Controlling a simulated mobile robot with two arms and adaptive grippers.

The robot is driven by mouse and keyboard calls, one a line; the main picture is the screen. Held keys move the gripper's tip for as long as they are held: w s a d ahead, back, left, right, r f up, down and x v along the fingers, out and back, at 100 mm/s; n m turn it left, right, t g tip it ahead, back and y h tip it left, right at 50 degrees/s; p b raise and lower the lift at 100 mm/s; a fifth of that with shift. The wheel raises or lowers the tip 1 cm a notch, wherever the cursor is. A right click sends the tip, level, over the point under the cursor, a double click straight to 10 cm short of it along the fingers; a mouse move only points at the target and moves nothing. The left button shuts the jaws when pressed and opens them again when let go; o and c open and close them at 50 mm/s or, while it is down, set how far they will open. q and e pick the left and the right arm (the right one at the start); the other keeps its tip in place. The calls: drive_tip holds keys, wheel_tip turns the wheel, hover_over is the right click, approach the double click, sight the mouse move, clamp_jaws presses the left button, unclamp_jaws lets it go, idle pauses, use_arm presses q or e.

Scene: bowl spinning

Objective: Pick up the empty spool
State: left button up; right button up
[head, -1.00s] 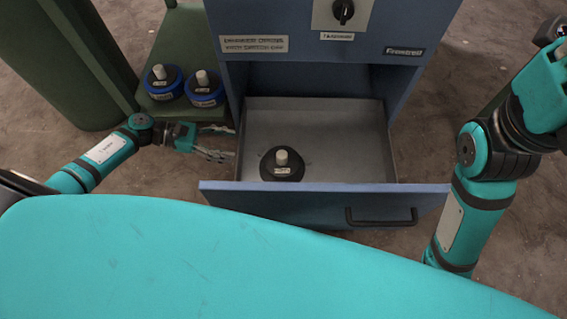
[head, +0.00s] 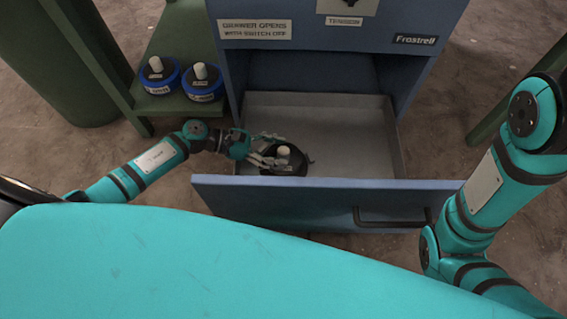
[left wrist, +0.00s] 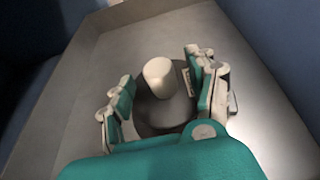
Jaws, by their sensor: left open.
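The empty spool (head: 286,160) is a dark disc with a white knob on top, standing upright in the open drawer. In the left wrist view the same spool (left wrist: 158,112) sits between my open fingers, its white knob in the middle. My left gripper (head: 268,152) is open at the spool's left side, reaching over the drawer's left wall. In the left wrist view my left gripper (left wrist: 160,92) has one finger on each side of the knob; I cannot tell if either touches. Its palm hides the spool's near edge. My right gripper is out of view.
The drawer (head: 350,130) is pulled out of the blue cabinet (head: 330,35), its front panel (head: 300,196) and handle toward me. Two blue-rimmed spools (head: 160,75) (head: 203,82) stand on a green shelf (head: 180,35) at left. The drawer floor right of the spool is clear.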

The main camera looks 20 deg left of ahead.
use_arm(q)
drive_tip(key=shift+d, duration=0.1)
clamp_jaws()
idle(0.3)
